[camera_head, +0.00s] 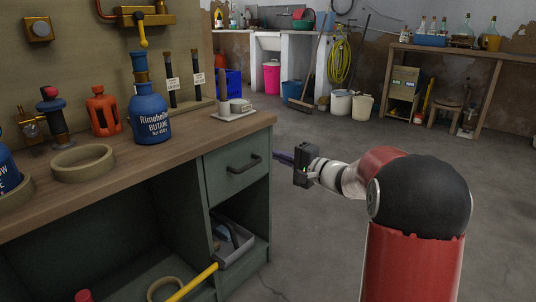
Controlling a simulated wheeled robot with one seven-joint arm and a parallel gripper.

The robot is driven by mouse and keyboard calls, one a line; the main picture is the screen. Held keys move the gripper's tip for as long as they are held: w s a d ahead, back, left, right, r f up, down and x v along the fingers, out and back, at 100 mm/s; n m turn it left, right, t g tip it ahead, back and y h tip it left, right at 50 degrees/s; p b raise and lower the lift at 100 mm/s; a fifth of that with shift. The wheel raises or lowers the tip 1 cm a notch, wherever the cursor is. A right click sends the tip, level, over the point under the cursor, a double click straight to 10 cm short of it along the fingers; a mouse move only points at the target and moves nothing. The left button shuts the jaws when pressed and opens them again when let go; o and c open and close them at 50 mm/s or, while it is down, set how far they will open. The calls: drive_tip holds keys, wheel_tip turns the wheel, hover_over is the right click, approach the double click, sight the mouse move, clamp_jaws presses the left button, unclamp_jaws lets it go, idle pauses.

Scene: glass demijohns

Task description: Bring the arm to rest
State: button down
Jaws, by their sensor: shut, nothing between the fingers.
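My arm comes up from the lower right of the head view, with a red link, a dark rounded joint and a pale wrist. My gripper (284,157) is at its end, just right of the workbench's drawer front, at about the height of the drawer handle. Its dark fingers point left, towards the bench corner, and look shut with nothing in them. The fingertips are small, and I cannot tell how far they are from the bench. The arm holds nothing.
The wooden workbench (140,160) at left carries a blue butane bottle (150,116), an orange-red holder (103,110) and a wooden ring (83,163). Below are a drawer (238,168) and an open grey tray (232,243). Open floor lies behind my arm. Buckets (341,105) stand far back.

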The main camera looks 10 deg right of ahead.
drive_tip(key=s+a+r+n+g+h+p, duration=0.15)
drive_tip(key=s+a+n+g, duration=0.35)
drive_tip(key=s, duration=0.6)
drive_tip(key=s+a+n+g+h+p, duration=0.2)
drive_tip(key=s+a+g+p, duration=0.3)
drive_tip(key=s, duration=0.6)
drive_tip(key=s+d+n+h, duration=0.1)
drive_tip(key=s+d+h, duration=0.1)
drive_tip(key=s, duration=0.3)
drive_tip(key=s+d+n+t+h+p, duration=0.1)
drive_tip(key=s+d+h, duration=0.1)
drive_tip(key=s, duration=0.3)
drive_tip(key=s+d+f+n+h, duration=0.1)
drive_tip(key=s+d+h, duration=0.1)
drive_tip(key=s+h, duration=0.2)
drive_tip(key=shift+s+d+t, duration=0.3)
drive_tip(key=shift+s, duration=0.65)
